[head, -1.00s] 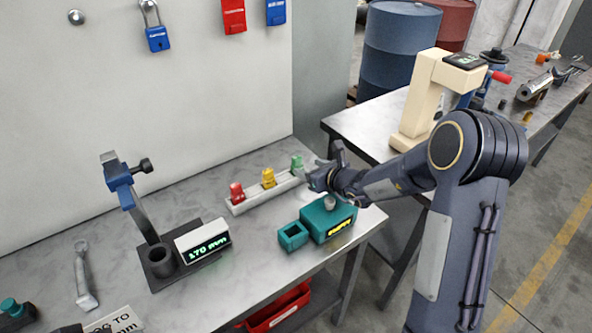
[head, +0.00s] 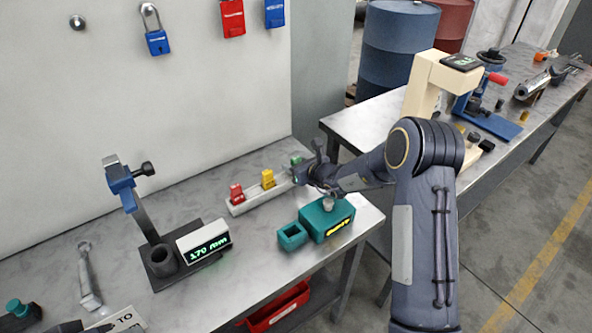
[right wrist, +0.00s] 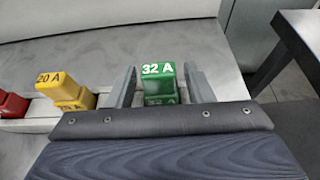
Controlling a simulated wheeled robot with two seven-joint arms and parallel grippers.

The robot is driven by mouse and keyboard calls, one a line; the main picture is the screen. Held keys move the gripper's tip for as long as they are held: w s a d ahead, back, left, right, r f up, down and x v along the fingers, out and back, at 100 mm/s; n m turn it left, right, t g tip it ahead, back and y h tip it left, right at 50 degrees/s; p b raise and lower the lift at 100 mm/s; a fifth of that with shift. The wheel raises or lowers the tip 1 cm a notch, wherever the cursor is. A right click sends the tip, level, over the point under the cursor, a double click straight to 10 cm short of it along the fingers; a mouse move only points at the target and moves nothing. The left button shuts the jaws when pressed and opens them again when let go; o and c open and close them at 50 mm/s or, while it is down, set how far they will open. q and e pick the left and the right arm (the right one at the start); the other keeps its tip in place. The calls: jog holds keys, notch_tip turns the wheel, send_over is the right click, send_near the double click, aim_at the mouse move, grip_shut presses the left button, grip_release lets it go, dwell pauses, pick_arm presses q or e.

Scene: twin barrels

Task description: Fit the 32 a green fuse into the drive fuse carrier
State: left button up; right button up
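The green fuse marked 32 A (right wrist: 160,82) stands in the pale fuse rack. In the head view only a bit of the green fuse (head: 295,161) shows beside my right gripper (head: 300,174). In the right wrist view the fingers of my right gripper (right wrist: 160,88) stand open on either side of the fuse, with narrow gaps. The teal fuse carrier (head: 326,222) has a lit display that seems to read EMPTY, and a knob on top. A smaller teal block with a square opening (head: 292,237) sits at its left. My left gripper is not in view.
The rack (head: 243,207) also holds a red fuse (head: 237,193) and a yellow 20 A fuse (head: 268,179) to the left. A stand with a 170 mm display (head: 204,244) is further left. A cream press-like machine (head: 425,85) stands on the right bench.

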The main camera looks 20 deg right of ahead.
jog(key=c, duration=0.7)
jog(key=shift+c, duration=0.4)
jog(key=shift+r, duration=0.1)
